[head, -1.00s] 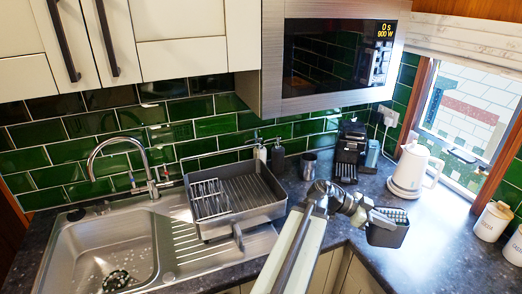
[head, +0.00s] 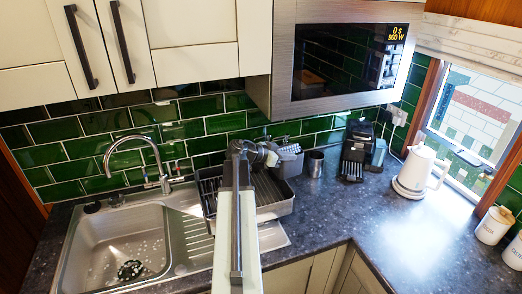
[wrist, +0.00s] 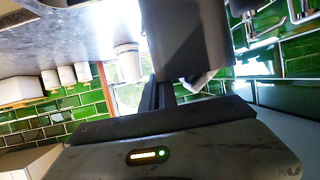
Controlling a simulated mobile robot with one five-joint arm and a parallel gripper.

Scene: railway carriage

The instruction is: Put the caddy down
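The caddy (head: 288,161) is a small dark grey box with something light and ribbed showing at its top. In the head view it is at the back right of the dish rack (head: 272,212). I cannot tell whether it touches the rack or the worktop. My gripper (head: 270,156) is at the caddy's left side and appears shut on its wall. In the wrist view the caddy (wrist: 190,38) fills the upper middle, directly beyond the dark fingers (wrist: 163,95). My arm hides part of the rack and the wall behind.
A steel cup (head: 315,163) stands just right of the caddy, with a coffee machine (head: 354,152) and a white kettle (head: 416,172) further right. The sink and tap (head: 140,160) are left. The microwave (head: 340,60) hangs above. The front right worktop (head: 345,215) is clear.

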